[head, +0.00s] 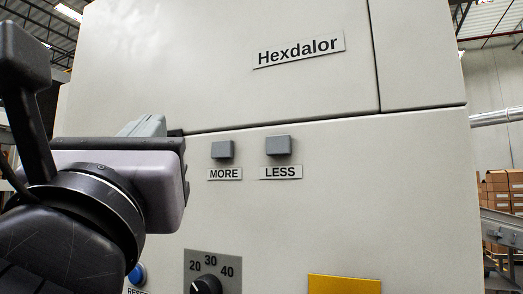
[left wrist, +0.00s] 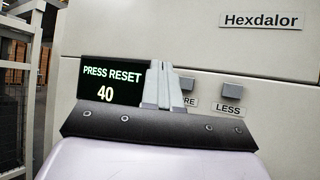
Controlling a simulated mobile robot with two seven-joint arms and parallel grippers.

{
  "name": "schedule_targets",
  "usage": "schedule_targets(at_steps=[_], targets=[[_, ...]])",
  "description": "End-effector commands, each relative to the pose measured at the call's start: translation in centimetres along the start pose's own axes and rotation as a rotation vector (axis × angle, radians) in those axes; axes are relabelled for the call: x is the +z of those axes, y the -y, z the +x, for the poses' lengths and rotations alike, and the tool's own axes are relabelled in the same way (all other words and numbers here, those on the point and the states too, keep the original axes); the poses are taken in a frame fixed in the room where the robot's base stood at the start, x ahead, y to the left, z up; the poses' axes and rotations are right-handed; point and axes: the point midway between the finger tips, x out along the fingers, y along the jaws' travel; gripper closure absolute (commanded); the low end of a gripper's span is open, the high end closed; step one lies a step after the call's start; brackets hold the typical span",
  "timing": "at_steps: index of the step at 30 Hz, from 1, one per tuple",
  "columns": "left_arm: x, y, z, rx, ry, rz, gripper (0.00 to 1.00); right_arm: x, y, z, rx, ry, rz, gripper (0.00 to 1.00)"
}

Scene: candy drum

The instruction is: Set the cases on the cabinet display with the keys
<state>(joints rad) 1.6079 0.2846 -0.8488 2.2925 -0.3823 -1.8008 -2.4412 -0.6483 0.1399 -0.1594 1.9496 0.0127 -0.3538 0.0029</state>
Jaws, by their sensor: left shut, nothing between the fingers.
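The cabinet (head: 330,180) fills the head view. Its display (left wrist: 112,82) reads "PRESS RESET" and "40" in the left wrist view; my left gripper hides it in the head view. The grey MORE key (head: 222,150) and LESS key (head: 278,145) sit above their labels. In the left wrist view the LESS key (left wrist: 232,91) is clear, while the MORE key is partly covered. My left gripper (head: 150,125) is shut and empty, left of the MORE key; its fingers (left wrist: 163,85) overlap the display's right edge. My right gripper is not in view.
A blue button labelled RESET (head: 137,273), its label partly cut off, is below my left gripper. A black dial (head: 206,286) marked 20, 30, 40 and a yellow panel (head: 343,285) are low on the cabinet. Stacked cartons (head: 500,190) stand far right.

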Motion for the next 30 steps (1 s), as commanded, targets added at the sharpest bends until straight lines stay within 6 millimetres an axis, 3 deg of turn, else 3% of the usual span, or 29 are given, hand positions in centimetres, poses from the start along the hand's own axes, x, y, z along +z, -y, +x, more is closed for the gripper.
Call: schedule_targets(at_steps=[10, 21, 30], targets=[[-0.5, 0.4, 0.7, 0.0, -0.004, 0.0, 1.0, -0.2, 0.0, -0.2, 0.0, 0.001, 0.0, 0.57], [-3.0, 3.0, 4.2, 0.001, -0.005, 0.001, 1.0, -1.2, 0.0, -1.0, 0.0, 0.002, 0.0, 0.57], [-4.4, 4.3, 5.9, 0.0, -0.002, -0.002, 1.0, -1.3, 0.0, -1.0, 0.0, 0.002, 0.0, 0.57]])
